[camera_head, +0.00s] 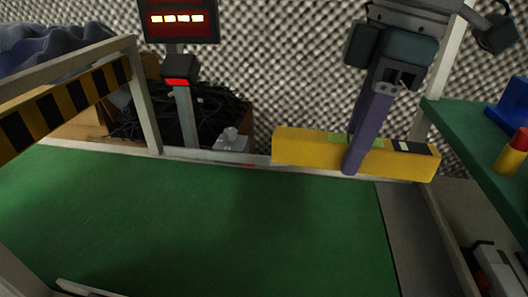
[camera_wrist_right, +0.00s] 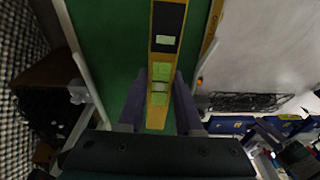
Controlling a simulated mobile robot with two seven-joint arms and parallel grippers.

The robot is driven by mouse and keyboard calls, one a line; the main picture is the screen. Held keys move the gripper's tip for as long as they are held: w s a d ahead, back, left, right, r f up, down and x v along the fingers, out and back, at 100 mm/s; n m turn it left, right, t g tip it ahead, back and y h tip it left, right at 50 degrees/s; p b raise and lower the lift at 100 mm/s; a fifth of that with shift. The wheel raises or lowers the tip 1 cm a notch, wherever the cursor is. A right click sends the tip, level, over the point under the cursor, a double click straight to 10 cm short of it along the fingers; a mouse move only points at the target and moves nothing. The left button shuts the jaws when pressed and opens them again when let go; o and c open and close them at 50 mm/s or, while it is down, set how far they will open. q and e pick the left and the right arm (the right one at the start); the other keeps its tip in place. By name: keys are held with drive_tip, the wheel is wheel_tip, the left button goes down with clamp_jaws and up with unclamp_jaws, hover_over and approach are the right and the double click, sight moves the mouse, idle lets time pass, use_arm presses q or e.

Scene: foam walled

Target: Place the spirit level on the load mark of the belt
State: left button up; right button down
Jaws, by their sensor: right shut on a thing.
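The yellow spirit level (camera_head: 305,147) is held roughly level in my right gripper (camera_head: 353,165), whose purple fingers close around its middle. It shows over the far right edge of the green belt (camera_head: 200,220); its height above the belt is hard to tell. In the right wrist view the spirit level (camera_wrist_right: 167,20) runs lengthwise between the fingers of my right gripper (camera_wrist_right: 160,88), with the green belt (camera_wrist_right: 110,40) beneath. Green vials and a dark label show on it. I cannot make out a load mark on the belt. My left gripper is not in view.
A black-and-yellow striped barrier (camera_head: 65,100) stands at the left. A post with a red display (camera_head: 178,19) rises behind the belt, near a box of black cables (camera_head: 215,115). A green shelf (camera_head: 470,150) with a red-and-yellow item (camera_head: 513,152) stands at the right. The belt's visible surface is clear.

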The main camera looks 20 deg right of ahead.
drive_tip(key=f+b, duration=0.1)
drive_tip(key=f, duration=0.2)
drive_tip(key=shift+d+f+n, duration=0.15)
drive_tip(key=shift+d+n, duration=0.05)
drive_tip(key=shift+n, duration=0.1)
drive_tip(key=b, duration=0.9)
hover_over(320, 268)
drive_tip(key=f, duration=1.5)
drive_tip(key=shift+s+d+f, duration=0.15)
drive_tip(key=shift+d+f, duration=0.05)
drive_tip(key=shift+f, duration=0.15)
wheel_tip(320, 268, down, 4)
drive_tip(key=b, duration=0.3)
drive_tip(key=shift+f, duration=0.2)
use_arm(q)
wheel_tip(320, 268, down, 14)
use_arm(e)
drive_tip(key=shift+r, duration=0.1)
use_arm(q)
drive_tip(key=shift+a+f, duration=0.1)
use_arm(e)
drive_tip(key=c, duration=0.6)
unclamp_jaws()
